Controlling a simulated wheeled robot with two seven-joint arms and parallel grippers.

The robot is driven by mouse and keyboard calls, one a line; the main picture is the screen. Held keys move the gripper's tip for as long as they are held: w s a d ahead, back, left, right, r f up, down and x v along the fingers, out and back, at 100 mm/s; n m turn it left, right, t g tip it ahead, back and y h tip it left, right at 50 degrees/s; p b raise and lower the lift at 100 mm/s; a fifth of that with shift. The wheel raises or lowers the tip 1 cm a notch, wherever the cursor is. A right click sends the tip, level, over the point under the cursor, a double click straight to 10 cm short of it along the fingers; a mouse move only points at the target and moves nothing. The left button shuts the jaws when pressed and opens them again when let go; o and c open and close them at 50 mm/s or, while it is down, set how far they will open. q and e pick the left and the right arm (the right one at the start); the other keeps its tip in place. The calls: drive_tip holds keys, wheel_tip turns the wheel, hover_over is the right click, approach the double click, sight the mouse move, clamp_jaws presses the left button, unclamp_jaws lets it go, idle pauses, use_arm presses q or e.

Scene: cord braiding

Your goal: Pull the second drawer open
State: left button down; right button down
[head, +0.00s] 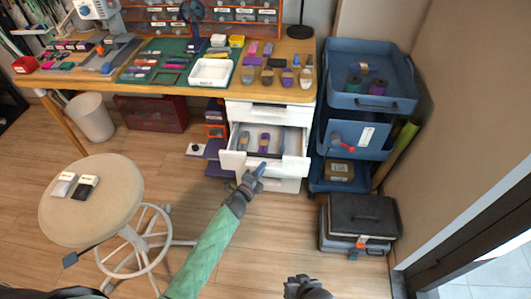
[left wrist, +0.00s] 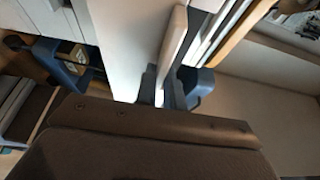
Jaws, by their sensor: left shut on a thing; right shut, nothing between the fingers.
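The white drawer unit (head: 270,114) stands under the desk's right end. Its second drawer (head: 294,163) is pulled out, and a few small items, one of them purple, lie inside. The top drawer above it looks closed. My left gripper (head: 257,171) is at the front of the second drawer, shut on its handle, which the fingers largely hide. In the left wrist view, the fingers (left wrist: 164,88) close around a pale bar beside a white panel. My right gripper (head: 306,286) is shut and empty at the bottom edge of the head view, well away from the drawer.
A blue cart (head: 368,102) stands close to the right of the drawers, with a black case (head: 362,216) on the floor before it. A round stool (head: 92,199) stands at left. Floor in front of the drawers is clear apart from my left arm.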

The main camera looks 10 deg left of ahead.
use_arm(q)
drive_tip(key=s, duration=1.1)
drive_tip(key=shift+s, duration=0.15)
use_arm(e)
drive_tip(key=shift+r, duration=0.3)
use_arm(q)
drive_tip(key=shift+f, duration=0.1)
use_arm(e)
drive_tip(key=shift+f, duration=0.1)
use_arm(q)
drive_tip(key=c, duration=1.5)
unclamp_jaws()
